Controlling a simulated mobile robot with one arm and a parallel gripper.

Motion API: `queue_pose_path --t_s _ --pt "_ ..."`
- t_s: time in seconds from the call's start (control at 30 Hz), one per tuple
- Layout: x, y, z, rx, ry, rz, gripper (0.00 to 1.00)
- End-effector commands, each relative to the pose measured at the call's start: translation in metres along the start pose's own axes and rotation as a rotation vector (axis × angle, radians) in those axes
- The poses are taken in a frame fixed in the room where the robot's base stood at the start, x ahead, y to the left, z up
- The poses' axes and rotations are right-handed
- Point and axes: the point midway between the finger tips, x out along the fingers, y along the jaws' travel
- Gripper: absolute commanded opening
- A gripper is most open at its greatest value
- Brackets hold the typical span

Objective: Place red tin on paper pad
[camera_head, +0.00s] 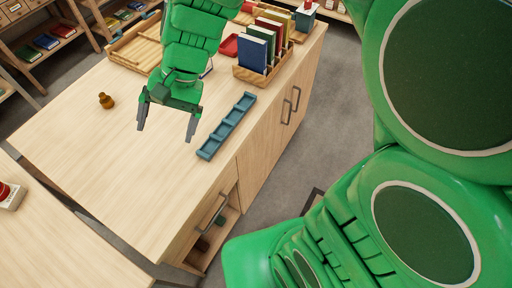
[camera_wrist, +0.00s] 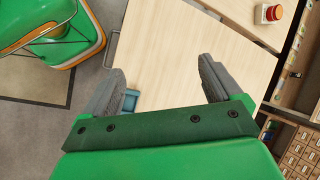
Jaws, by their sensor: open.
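A round red thing, which looks like the red tin (camera_head: 3,190), sits on a small white block or pad (camera_head: 13,199) on a second wooden table at the left edge of the head view. In the wrist view the red tin (camera_wrist: 274,12) shows at the top right, on a white square pad (camera_wrist: 260,15). Part of it is cut off in the head view. My gripper (camera_head: 167,122) is open and empty above the middle of the wooden counter, well apart from the red tin. The wrist view shows its two spread fingers (camera_wrist: 161,68) with nothing between them.
A blue compartment tray (camera_head: 227,126) lies at the counter's right edge, near my gripper. A small brown object (camera_head: 106,101) stands on the left. A book rack (camera_head: 262,75), red tray (camera_head: 229,46) and wooden tray (camera_head: 133,50) are behind. The counter's near left is clear (camera_head: 110,170).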

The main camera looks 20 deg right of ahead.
Motion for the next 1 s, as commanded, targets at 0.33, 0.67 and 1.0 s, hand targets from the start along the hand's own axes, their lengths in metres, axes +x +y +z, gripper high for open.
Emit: queue_pose_path --t_s 0.33,0.67,1.0 --pt "-0.040 0.115 0.040 -0.112 0.086 0.204 0.92" --pt "-0.068 0.210 0.081 -0.171 0.131 0.405 0.92" --pt "-0.076 0.238 0.095 -0.185 0.137 0.470 0.92"
